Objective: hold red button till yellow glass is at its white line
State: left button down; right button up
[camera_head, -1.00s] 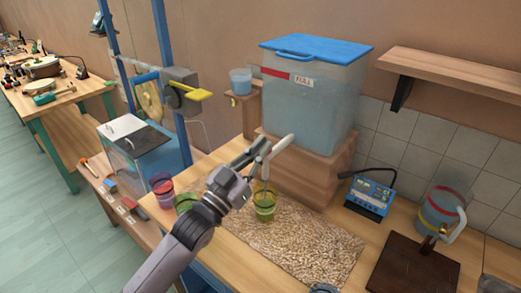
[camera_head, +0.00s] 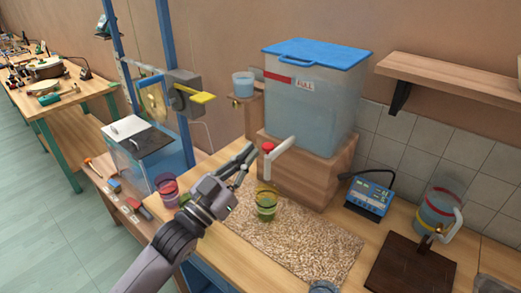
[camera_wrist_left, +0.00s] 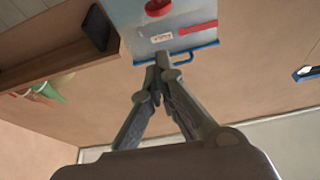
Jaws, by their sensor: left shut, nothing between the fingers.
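The red button (camera_head: 268,147) sits on top of the white spout (camera_head: 280,150) of the water tank (camera_head: 310,110). The yellow glass (camera_head: 266,205) stands upright below the spout on the pebbly mat; it holds some liquid, but its white line is too small to make out. My left gripper (camera_head: 247,158) is shut and empty, just left of the button and apart from it. In the left wrist view the shut fingertips (camera_wrist_left: 162,62) point toward the tank, with a red round thing, likely the button (camera_wrist_left: 158,8), beyond them. My right gripper is not in view.
A pink glass (camera_head: 167,188) stands left of my left gripper, with a green one partly hidden beside it. A blue meter (camera_head: 368,197), a jug (camera_head: 438,212) and a dark board (camera_head: 412,268) are at the right. A small cup (camera_head: 243,84) sits on a ledge left of the tank.

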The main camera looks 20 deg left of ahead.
pick_arm(q)
jog(key=b+v, duration=0.1)
jog(key=v, duration=0.3)
jog(key=shift+s+a, duration=0.1)
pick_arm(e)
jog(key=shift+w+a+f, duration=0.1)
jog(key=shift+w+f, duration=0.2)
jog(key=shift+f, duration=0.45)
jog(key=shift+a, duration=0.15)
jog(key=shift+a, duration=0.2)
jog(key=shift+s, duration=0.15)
